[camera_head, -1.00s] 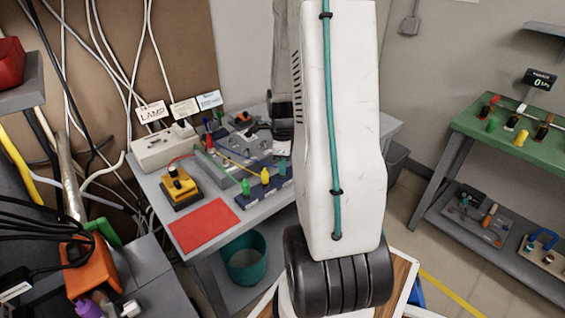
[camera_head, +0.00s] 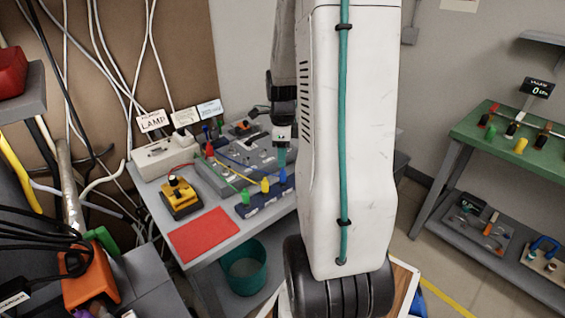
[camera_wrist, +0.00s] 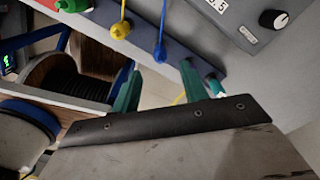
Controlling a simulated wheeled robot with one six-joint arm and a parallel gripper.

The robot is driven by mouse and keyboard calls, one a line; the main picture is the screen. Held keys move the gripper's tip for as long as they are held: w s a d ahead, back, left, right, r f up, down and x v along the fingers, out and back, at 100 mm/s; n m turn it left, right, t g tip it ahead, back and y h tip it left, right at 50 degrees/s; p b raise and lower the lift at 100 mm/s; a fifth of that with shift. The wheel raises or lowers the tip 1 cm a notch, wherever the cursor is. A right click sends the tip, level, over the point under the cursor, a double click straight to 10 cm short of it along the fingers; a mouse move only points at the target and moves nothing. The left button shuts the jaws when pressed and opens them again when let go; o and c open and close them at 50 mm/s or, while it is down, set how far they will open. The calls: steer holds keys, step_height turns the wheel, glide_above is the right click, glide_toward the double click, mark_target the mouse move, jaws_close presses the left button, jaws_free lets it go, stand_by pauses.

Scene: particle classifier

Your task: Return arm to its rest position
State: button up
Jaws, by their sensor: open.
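My arm is upright in the head view, its big white link in front of the bench's right side. My gripper (camera_head: 281,152) shows past the left edge of that link, pointing down over the bench's right part near the blue plug (camera_head: 283,176). In the wrist view my gripper (camera_wrist: 160,80) has two teal fingers spread apart with nothing held between them. A blue plug (camera_wrist: 160,52) and a yellow plug (camera_wrist: 120,30) on the rack lie just beyond the fingers. The teal fingers are partly hidden in the head view.
The grey bench (camera_head: 222,218) holds a lamp box (camera_head: 160,155), a yellow device (camera_head: 180,197), a red mat (camera_head: 204,234) and a panel with wires. A teal bin (camera_head: 243,264) stands below. A green-topped shelf (camera_head: 475,125) is at right. Floor shows between them.

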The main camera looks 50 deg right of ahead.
steer(key=shift+r, duration=0.1)
stand_by(0.6)
steer(key=shift+s+a+n, duration=0.25)
steer(key=shift+n, duration=0.85)
steer(key=s+a+r+n, duration=0.4)
steer(key=a+r+n, duration=0.1)
steer(key=a+n, duration=0.4)
steer(key=s+a+r+n+t, duration=0.1)
steer(key=s+a+r+n, duration=0.3)
steer(key=a+n, duration=0.5)
steer(key=s+a+r+n, duration=0.4)
steer(key=a+r+n, duration=0.3)
steer(key=a, duration=0.5)
steer(key=n, duration=0.2)
steer(key=shift+r+n, duration=0.3)
steer(key=shift+r, duration=0.1)
